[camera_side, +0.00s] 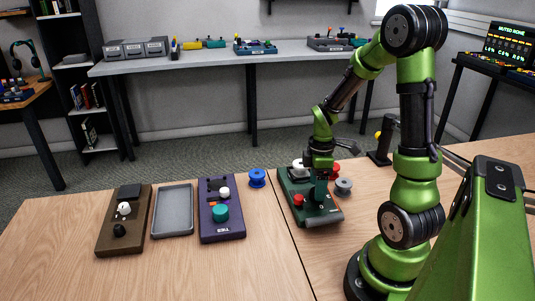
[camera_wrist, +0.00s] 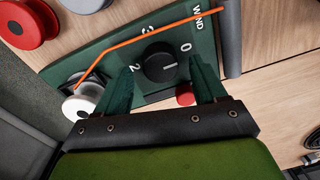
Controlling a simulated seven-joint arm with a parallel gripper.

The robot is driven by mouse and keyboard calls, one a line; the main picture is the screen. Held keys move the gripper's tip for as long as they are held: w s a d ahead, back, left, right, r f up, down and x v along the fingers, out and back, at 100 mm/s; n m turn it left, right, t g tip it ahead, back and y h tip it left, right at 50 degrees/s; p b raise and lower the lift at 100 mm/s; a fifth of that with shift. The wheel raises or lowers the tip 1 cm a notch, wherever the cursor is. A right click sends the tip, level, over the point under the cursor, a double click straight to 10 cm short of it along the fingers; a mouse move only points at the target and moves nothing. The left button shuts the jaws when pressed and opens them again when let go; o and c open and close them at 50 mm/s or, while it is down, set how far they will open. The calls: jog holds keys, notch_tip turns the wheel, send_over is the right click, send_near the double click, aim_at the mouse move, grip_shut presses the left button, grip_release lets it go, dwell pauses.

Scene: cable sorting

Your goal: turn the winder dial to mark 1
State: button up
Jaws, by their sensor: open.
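The green winder box (camera_side: 325,215) stands on the right table in the side view; its panel also shows in the wrist view (camera_wrist: 112,50). The black round winder dial (camera_wrist: 158,60) is on this panel, with a short pale pointer line toward its right side. The marks 0, 2 and 3 show around it; I cannot make out mark 1. My gripper (camera_wrist: 163,78) is open, its two green fingers at either side of the dial's lower edge, apparently not touching it. In the side view my gripper (camera_side: 319,180) is low over the box and hides the dial.
An orange cable (camera_wrist: 130,40) crosses the panel to a white spool (camera_wrist: 84,98). A red knob (camera_wrist: 185,95) is close to the right finger. A red spool (camera_wrist: 28,22) is at upper left. A purple box (camera_side: 222,232), a grey tray (camera_side: 172,212) and a brown box (camera_side: 122,238) stand leftward.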

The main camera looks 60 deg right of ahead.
jog(key=shift+f, duration=0.7)
jog(key=c, duration=1)
jog(key=shift+c, duration=0.2)
